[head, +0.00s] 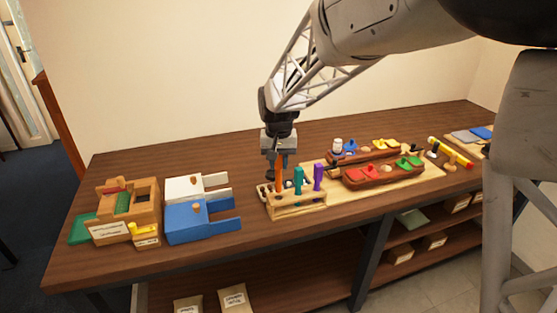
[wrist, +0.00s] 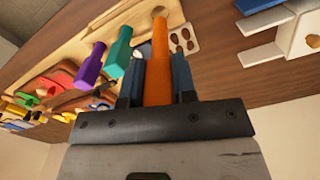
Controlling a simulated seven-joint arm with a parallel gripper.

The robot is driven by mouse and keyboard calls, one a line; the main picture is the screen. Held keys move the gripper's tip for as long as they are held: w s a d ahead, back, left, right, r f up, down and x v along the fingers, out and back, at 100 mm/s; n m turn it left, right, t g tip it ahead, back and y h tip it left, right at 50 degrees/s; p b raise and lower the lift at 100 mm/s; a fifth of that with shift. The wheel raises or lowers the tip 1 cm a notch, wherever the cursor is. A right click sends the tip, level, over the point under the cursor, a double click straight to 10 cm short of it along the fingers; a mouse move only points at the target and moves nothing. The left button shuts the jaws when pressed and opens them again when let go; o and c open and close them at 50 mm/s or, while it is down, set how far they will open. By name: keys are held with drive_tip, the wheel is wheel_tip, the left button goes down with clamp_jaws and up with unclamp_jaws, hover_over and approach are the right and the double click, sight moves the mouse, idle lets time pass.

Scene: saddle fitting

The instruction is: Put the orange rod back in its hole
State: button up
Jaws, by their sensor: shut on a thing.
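My gripper (head: 279,158) is shut on the orange rod (head: 279,178), which hangs roughly upright over the left end of the light wooden rack (head: 298,211). In the wrist view the orange rod (wrist: 160,65) lies between the two dark fingers, its far end pointing toward the rack. A teal rod (head: 298,179) and a purple rod (head: 318,176) stand in the rack to the right of it. They also show in the wrist view, the teal rod (wrist: 118,55) nearer than the purple rod (wrist: 91,66).
A pale holed block (wrist: 184,40) is beside the rack. Blue (head: 203,226) and white (head: 185,188) slotted blocks stand to the left, with a wooden box (head: 140,192) beyond. Red trays (head: 368,177) with colored pieces stand to the right.

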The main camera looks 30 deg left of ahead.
sight(279, 182)
drive_tip(key=shift+f, duration=0.55)
drive_tip(key=shift+f, duration=3.15)
idle(0.5)
drive_tip(key=o, duration=0.9)
drive_tip(key=shift+r, duration=3.9)
